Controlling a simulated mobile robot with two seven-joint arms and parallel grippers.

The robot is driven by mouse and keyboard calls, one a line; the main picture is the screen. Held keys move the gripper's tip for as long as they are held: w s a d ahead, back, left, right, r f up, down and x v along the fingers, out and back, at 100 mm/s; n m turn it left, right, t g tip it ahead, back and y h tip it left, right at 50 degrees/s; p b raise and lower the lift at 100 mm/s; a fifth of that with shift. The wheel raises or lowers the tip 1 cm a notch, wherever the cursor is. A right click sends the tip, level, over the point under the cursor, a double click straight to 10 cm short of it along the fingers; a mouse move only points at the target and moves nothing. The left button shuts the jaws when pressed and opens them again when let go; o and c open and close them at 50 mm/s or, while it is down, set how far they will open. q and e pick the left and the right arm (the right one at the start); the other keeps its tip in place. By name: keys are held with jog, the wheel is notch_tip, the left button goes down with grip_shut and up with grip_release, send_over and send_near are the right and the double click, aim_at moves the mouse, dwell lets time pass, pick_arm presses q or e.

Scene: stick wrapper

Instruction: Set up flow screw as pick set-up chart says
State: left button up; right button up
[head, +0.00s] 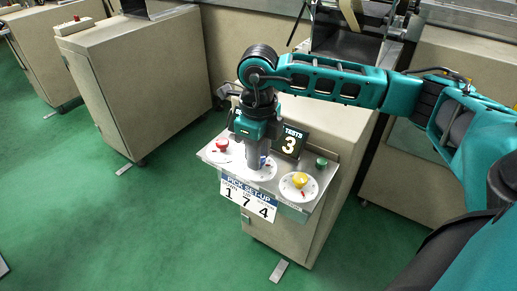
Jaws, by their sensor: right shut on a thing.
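The pick set-up chart (248,200) hangs on the front edge of the sloped metal panel (318,197). My right gripper (263,163) points down over the middle dial (262,174) and is shut on the middle knob, which the fingers mostly hide. The left dial is partly visible beside the gripper. My left gripper is not in view.
A display (290,142) reading TESTS 3 stands behind the dials. A red button (221,145) sits at the panel's left and a green button (321,163) at its right. Beige cabinets (138,80) stand around; the green floor in front is clear.

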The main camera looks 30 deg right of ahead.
jog(key=m+p, duration=0.1)
jog(key=m, duration=0.3)
jog(key=shift+r+m, duration=0.1)
jog(key=shift+m, duration=0.2)
jog(key=m+p, duration=0.1)
jog(key=m, duration=0.2)
jog(key=shift+m+p, duration=0.4)
jog(key=shift+m, duration=0.8)
jog(key=o, duration=1)
jog(key=shift+o, duration=0.2)
notch_tip(320, 180, up, 13)
jog(key=p, duration=0.3)
